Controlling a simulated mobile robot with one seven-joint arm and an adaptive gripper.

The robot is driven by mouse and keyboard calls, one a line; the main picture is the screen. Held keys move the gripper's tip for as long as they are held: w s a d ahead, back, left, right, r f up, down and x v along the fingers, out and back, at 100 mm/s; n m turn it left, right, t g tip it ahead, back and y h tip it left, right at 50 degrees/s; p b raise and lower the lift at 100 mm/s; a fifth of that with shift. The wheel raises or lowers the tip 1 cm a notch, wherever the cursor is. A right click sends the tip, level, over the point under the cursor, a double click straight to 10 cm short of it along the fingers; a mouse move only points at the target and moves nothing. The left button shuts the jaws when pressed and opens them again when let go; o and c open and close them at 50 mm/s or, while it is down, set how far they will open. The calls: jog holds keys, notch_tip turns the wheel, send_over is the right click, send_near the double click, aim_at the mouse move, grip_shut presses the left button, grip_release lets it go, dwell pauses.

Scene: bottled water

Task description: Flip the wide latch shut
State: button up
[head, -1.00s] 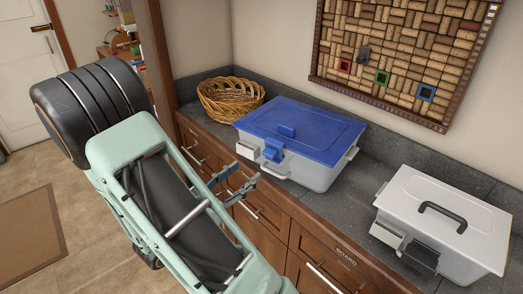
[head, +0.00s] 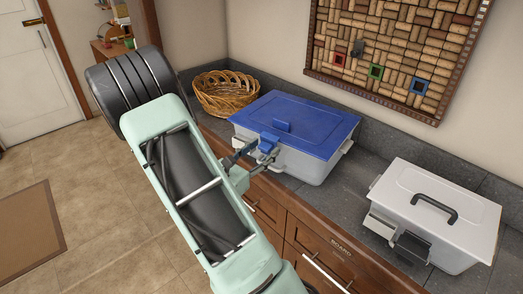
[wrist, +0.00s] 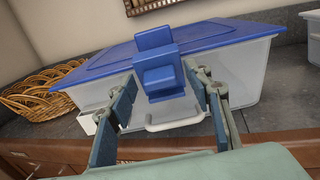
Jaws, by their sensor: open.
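A clear storage box (head: 312,167) with a blue lid (head: 315,120) stands on the counter. A blue latch (head: 269,141) sits at its front edge and sticks out; it also shows in the wrist view (wrist: 158,68), raised above the lid's rim. I cannot tell whether this is the wide latch. A white tab (wrist: 88,123) shows low on the box's left front. My gripper (head: 250,157) is open in front of the box. In the wrist view, its fingers (wrist: 158,85) stand on either side of the blue latch, with no clear contact.
A white lidded box (head: 433,210) with a black handle stands to the right, with a white flap (head: 379,225) and a dark flap (head: 411,248) hanging at its front. A wicker basket (head: 224,95) is at the left. Wooden drawers (head: 330,250) run below the counter.

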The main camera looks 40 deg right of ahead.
jog(key=c, duration=1.1)
jog(key=p, duration=0.1)
jog(key=r+y+p, duration=0.1)
jog(key=p, duration=0.1)
jog(key=shift+d, duration=0.25)
jog(key=shift+c, duration=0.2)
jog(key=shift+d+g+y+p, duration=0.2)
jog(key=shift+g+y+p, duration=0.2)
jog(key=shift+y+p, duration=0.3)
jog(key=shift+w+f, duration=0.1)
jog(key=o, duration=1.1)
jog(key=shift+o, duration=0.2)
